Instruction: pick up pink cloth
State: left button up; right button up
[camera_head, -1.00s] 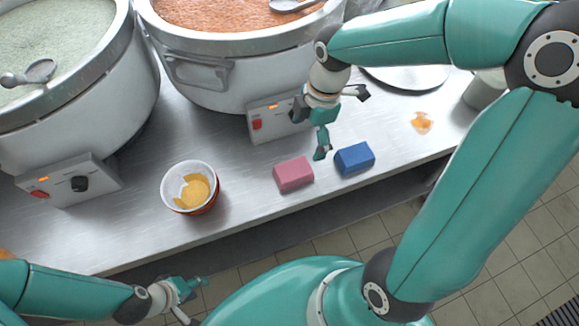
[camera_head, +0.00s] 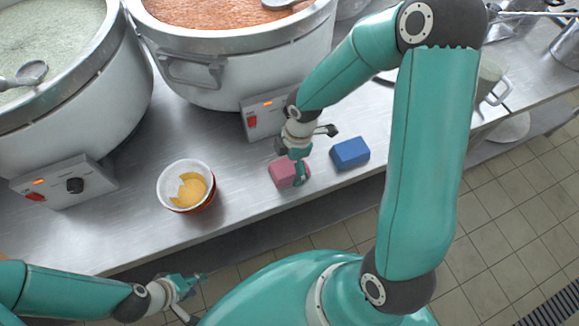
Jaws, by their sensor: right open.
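The pink cloth (camera_head: 282,174) is a folded pink block on the steel counter, near its front edge. My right gripper (camera_head: 300,160) is right above the cloth and covers its right part. Its fingers are spread, one reaching down over the cloth and one pointing right. I cannot tell whether it touches the cloth. My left gripper (camera_head: 187,289) hangs low in front of the counter, away from the cloth; its finger opening is not clear.
A blue cloth (camera_head: 350,153) lies just right of the pink one. A cup with yellow pieces (camera_head: 187,186) stands to the left. Two large stockpots with control boxes (camera_head: 262,118) stand behind. The steel counter (camera_head: 240,180) is bare between cup and pink cloth.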

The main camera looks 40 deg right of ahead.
aim_at(289, 165)
jog(key=shift+f, duration=0.4)
jog(key=shift+c, duration=0.3)
jog(key=c, duration=1.2)
jog(key=shift+o, duration=0.2)
jog(key=shift+r, duration=0.1)
notch_tip(289, 165, up, 20)
